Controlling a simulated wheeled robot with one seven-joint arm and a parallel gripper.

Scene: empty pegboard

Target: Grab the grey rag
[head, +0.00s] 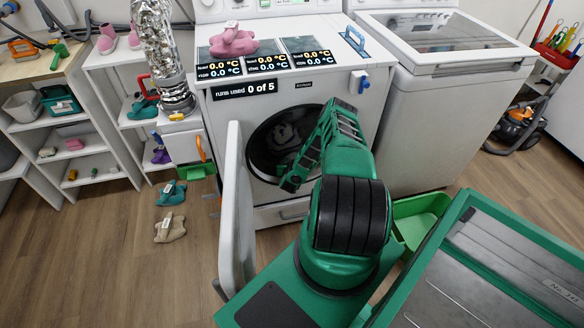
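A grey crumpled cloth (283,134), which looks like the grey rag, lies inside the dark drum of the front-loading washer (220,130). The washer's round door opening is uncovered, and its white door (235,215) stands open on the left. My green arm reaches up in front of the washer and bends down to the left. My gripper (290,184) is at the lower front of the opening, below the cloth and seemingly apart from it. Its fingers are small and dark, so I cannot tell whether they are open. My arm hides the right part of the opening.
A top-loading machine (435,130) stands right. A green-framed cart (465,205) is at lower right. Floor at lower left is clear.

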